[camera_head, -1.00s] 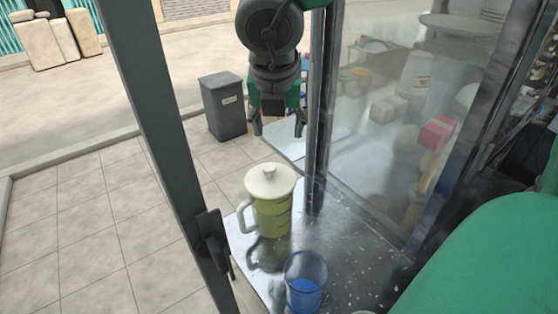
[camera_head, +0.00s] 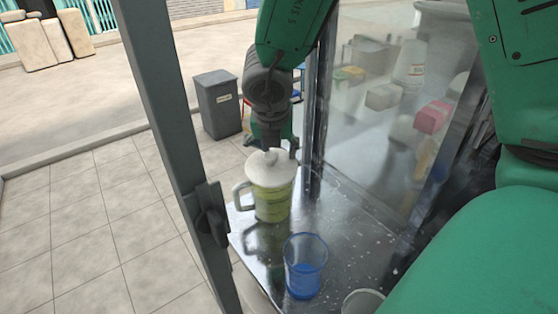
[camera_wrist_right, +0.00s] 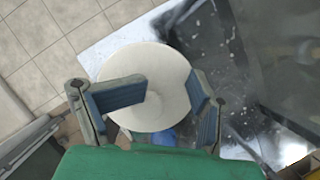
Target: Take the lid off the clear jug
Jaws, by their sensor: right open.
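The clear jug (camera_head: 272,203), with yellow-green contents and a white handle on its left, stands upright on the metal counter. Its round white lid (camera_head: 268,165) sits on top with a small knob. My right gripper (camera_head: 272,146) is just behind and above the lid, pointing down. In the right wrist view the lid (camera_wrist_right: 135,72) lies under my open right gripper (camera_wrist_right: 172,95), with the two fingers apart on either side of its knob area. Whether the fingers touch the lid I cannot tell. My left gripper is not in view.
A blue clear cup (camera_head: 304,265) stands in front of the jug, and a pale cup (camera_head: 362,303) is at the bottom edge. A dark post (camera_head: 180,150) rises at the left, and a glass panel (camera_head: 375,120) at the right. A grey bin (camera_head: 218,103) stands behind.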

